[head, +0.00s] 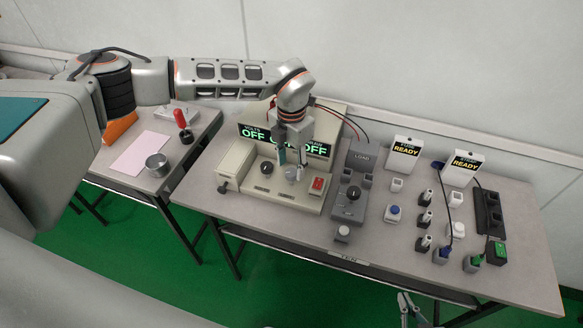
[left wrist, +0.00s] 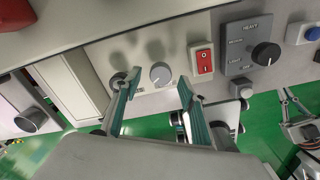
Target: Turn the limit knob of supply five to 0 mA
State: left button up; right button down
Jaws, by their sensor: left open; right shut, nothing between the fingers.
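Knob labels are too small to read. My left gripper (head: 292,158) is open, pointing down just above the grey knob. In the left wrist view the grey knob (left wrist: 160,75) shows between and beyond the fingers, which appear apart from it. The left finger partly covers the black knob (left wrist: 117,82). My right gripper (head: 404,298) is shut and empty below the bench's front edge.
A grey load box (head: 350,205) with a black knob stands right of the supply. Farther right are several small testers, two READY signs (head: 405,148) and a dark socket strip (head: 488,212).

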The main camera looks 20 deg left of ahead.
pick_arm(q)
jog(key=shift+f, duration=1.15)
jog(key=c, duration=1.1)
jog(key=n+b, duration=0.1)
jog(key=n, duration=0.4)
jog(key=shift+n, duration=0.4)
jog(key=n, duration=0.5)
jog(key=shift+n, duration=0.7)
